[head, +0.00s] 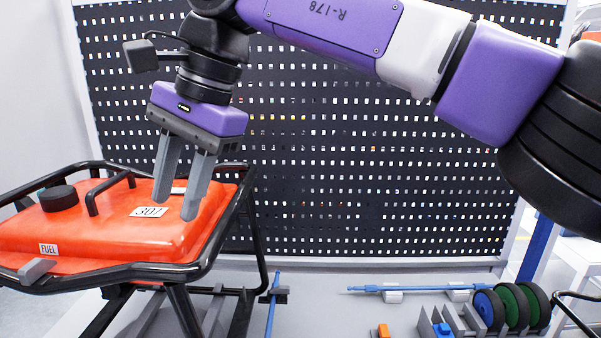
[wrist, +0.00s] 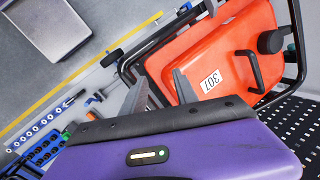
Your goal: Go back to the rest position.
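My gripper (head: 176,213) hangs from the purple arm at the upper left in the head view, fingers pointing down. Its two grey fingers are apart with nothing between them. They stand in front of or above the right part of an orange fuel tank (head: 100,235); I cannot tell the exact gap. In the wrist view my gripper (wrist: 156,82) is also empty, and the orange tank (wrist: 215,62) lies beyond the fingertips. The tank bears a label reading 307, a black cap and a black handle.
A black tubular frame (head: 190,272) carries the tank. A black perforated panel (head: 330,190) stands behind. At the lower right are a blue rod (head: 430,289), green and blue wheels (head: 513,305) and a small orange block (head: 382,331). The space right of my gripper, before the panel, looks open.

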